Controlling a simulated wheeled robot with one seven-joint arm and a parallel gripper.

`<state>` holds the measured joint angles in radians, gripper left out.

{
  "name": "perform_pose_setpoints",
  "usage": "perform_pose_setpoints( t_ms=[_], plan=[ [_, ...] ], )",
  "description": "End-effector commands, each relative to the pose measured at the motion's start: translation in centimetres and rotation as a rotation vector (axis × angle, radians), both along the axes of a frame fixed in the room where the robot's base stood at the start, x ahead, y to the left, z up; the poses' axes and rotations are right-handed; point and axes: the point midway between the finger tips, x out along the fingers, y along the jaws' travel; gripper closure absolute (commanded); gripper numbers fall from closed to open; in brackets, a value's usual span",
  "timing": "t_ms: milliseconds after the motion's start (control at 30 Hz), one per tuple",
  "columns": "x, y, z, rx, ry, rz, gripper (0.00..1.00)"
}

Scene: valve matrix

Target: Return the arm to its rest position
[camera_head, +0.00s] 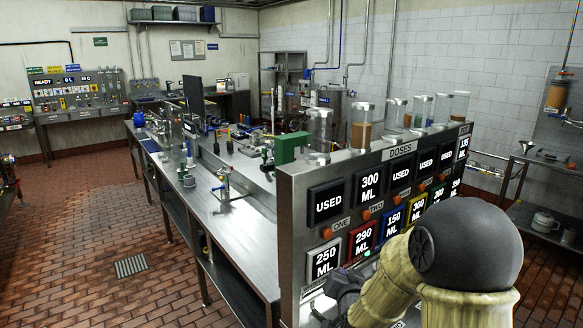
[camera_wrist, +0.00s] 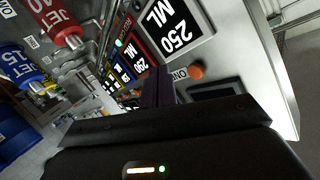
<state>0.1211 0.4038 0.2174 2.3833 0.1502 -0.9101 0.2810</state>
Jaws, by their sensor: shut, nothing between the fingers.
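My arm, with cream sleeves and a dark grey joint, reaches in at the lower right of the head view. My gripper (camera_head: 343,288) is dark and small at its end, in front of the lower left part of the doses panel (camera_head: 291,215). In the wrist view my gripper (camera_wrist: 158,88) shows its fingers together and empty, pointing toward the panel near a 250 ML plate (camera_wrist: 175,28) and an orange button (camera_wrist: 197,72). I cannot tell the exact gap to the panel. My arm hides the panel's lower right part.
A long steel bench (camera_head: 235,235) runs back from the panel, with valves and fittings on top. Open brick floor (camera_head: 90,220) lies left of the bench.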

Motion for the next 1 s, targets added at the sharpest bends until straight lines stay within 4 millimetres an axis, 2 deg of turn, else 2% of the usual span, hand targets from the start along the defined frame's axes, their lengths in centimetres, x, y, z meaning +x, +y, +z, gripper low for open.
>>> perform_pose_setpoints(
  t_ms=[267,500,700,833,1000],
  plan=[
    [-6.6,0.2,-2.4,-0.136,0.364,0.121,1.00],
    [-14.4,-0.6,-3.9,-0.230,0.686,0.225,1.00],
    [-21.2,-1.4,-4.1,-0.281,0.926,0.310,1.00],
    [-23.5,-1.7,-4.1,-0.292,1.004,0.339,1.00],
    [-23.9,-1.7,-4.2,-0.293,1.020,0.345,1.00]
  ],
)
